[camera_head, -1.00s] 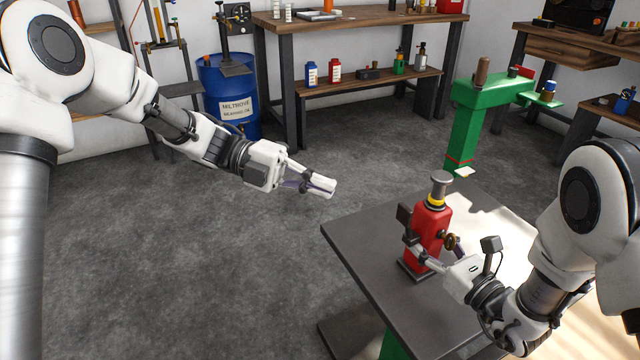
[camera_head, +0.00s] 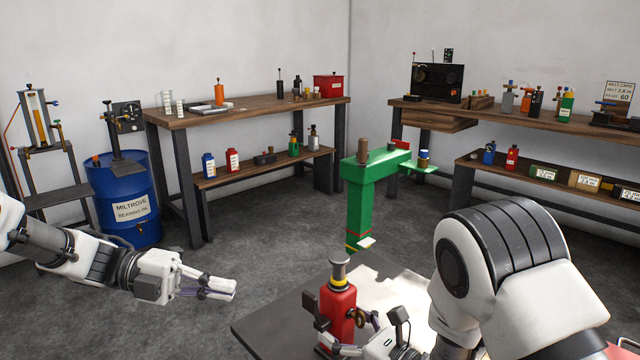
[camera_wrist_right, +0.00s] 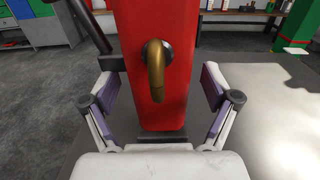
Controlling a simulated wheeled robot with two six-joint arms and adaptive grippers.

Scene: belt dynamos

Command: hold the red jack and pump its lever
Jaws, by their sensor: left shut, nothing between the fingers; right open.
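The red jack (camera_head: 340,312) stands upright on the dark grey table, with a yellow band and a grey cap on top. A dark lever part (camera_head: 311,301) sticks up on its left side; it shows as a dark rod in the right wrist view (camera_wrist_right: 90,25). A bent brass piece (camera_wrist_right: 155,68) juts from the jack's face. My right gripper (camera_wrist_right: 161,90) is open, low at the jack, with one finger on each side of the red body and visible gaps. My left gripper (camera_head: 232,291) is shut and empty, left of the jack and apart from it.
The table (camera_head: 262,325) has bare room left of the jack and a bright sunlit patch to its right. A green pedestal (camera_head: 366,205) stands behind it. A blue barrel (camera_head: 125,195) and a wooden workbench (camera_head: 240,112) are farther back. Grey floor lies between.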

